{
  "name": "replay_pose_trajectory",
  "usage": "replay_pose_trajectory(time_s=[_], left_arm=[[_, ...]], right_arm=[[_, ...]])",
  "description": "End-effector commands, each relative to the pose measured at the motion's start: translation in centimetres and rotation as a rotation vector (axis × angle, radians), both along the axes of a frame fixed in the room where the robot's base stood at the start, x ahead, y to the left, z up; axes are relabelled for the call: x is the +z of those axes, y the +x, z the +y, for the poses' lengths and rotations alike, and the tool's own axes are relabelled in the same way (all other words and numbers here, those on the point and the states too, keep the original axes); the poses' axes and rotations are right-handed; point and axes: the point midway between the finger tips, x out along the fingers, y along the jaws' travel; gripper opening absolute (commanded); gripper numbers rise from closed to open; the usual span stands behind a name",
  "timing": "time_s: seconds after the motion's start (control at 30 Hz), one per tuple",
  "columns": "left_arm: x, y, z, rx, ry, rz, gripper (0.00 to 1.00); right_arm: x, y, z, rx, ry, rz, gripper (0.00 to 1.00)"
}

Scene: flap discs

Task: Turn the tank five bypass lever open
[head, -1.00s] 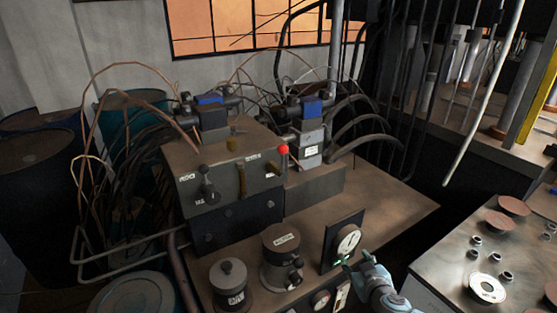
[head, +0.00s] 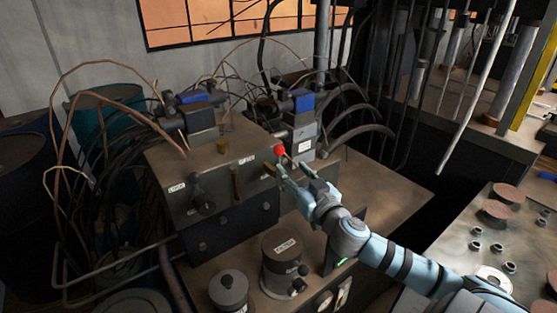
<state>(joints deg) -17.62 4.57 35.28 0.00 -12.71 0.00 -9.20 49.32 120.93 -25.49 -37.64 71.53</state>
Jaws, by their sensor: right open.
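A dark metal control box (head: 222,220) stands on the bench left of centre. A lever with a red ball knob (head: 280,150) sticks out at its right end. A brass-coloured lever (head: 237,182) hangs upright on the front face, and a black-knobbed lever (head: 201,194) sits further left. Small labels are too blurred to read, so I cannot tell which lever is the tank five bypass. My right gripper (head: 279,165) is open, with its fingertips just below the red knob. I cannot tell whether it touches the knob. My left gripper is not in view.
A filter canister (head: 283,265) and a smaller lidded pot (head: 229,290) stand on the bench in front of the box. Valve blocks with blue caps (head: 303,101) and many hoses crowd the back. A side table (head: 455,245) holding discs and nuts is at right.

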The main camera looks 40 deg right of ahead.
Motion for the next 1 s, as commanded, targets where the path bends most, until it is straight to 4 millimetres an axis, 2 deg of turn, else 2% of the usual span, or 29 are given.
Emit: replay_pose_trajectory(time_s=[0.1,0.3,0.43,0.63,0.67,0.93,1.0], left_arm=[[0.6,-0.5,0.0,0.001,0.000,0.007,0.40],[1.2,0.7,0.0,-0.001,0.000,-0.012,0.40],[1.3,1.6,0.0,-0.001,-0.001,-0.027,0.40],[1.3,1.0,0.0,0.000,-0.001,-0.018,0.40],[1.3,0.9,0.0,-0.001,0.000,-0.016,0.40],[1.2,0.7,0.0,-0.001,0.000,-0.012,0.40],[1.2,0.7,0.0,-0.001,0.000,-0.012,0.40]], right_arm=[[0.4,3.4,-0.8,-0.004,0.008,-0.003,0.45],[0.3,6.8,-1.3,0.003,0.004,-0.001,0.45],[0.2,7.6,-1.4,0.006,0.002,0.000,0.45],[0.2,7.6,-1.4,0.006,0.000,0.001,0.45],[0.2,7.6,-1.4,0.006,0.000,0.001,0.43],[0.1,7.6,-1.4,0.006,0.000,0.001,0.00],[0.1,7.6,-1.4,0.006,0.000,0.002,0.00]])
